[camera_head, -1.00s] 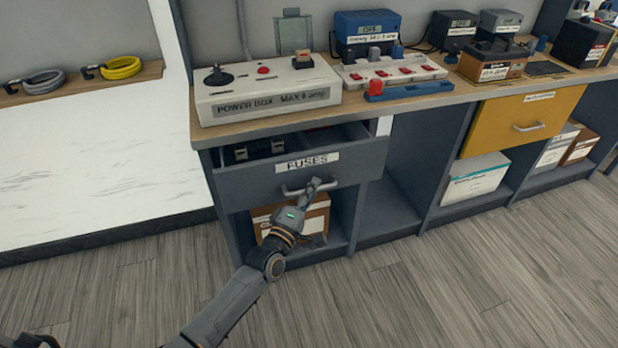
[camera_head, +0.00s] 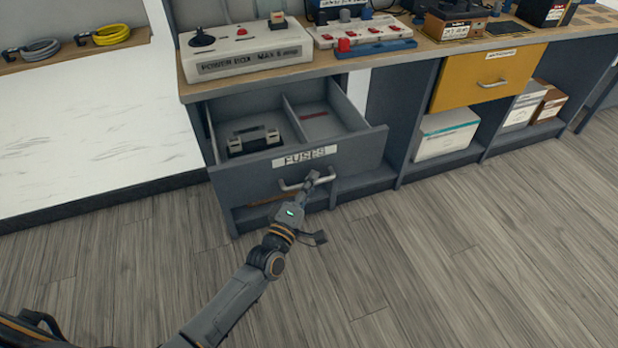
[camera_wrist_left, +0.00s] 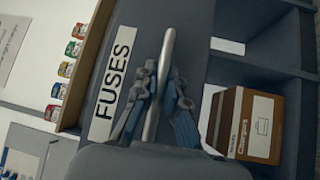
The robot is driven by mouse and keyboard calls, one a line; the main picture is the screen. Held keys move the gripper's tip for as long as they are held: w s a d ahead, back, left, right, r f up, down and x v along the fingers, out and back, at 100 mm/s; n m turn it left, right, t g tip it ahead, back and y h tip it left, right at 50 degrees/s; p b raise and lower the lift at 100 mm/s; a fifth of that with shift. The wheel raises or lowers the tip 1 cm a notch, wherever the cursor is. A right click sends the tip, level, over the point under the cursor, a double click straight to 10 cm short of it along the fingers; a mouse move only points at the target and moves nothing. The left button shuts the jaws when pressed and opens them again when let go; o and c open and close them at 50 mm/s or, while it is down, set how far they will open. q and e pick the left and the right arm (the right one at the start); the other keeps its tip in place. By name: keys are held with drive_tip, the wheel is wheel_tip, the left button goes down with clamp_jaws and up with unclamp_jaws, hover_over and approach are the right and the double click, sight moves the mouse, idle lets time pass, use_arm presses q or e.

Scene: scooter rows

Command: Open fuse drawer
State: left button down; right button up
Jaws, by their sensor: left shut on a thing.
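The grey fuse drawer (camera_head: 246,178) with its FUSES label (camera_head: 305,156) stands well out of the workbench. It has two compartments. A dark fuse holder (camera_head: 253,140) lies in the left one, and a small red strip (camera_head: 314,114) shows in the right one. My left gripper (camera_head: 313,180) is shut on the drawer's metal handle (camera_head: 290,186). In the left wrist view, the blue-grey fingers (camera_wrist_left: 160,90) lie on both sides of the handle bar (camera_wrist_left: 161,75), beside the label. My right gripper is not in view.
A white power box (camera_head: 245,52) and a red-switch panel (camera_head: 358,32) stand on the bench top. A closed yellow drawer (camera_head: 487,75) is to the right. The wooden floor in front is clear.

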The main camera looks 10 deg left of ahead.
use_arm(q)
drive_tip(key=shift+s, duration=0.1)
drive_tip(key=shift+f, duration=0.1)
drive_tip(key=c, duration=1.7)
unclamp_jaws()
drive_tip(key=shift+o, duration=0.2)
drive_tip(key=v, duration=1.2)
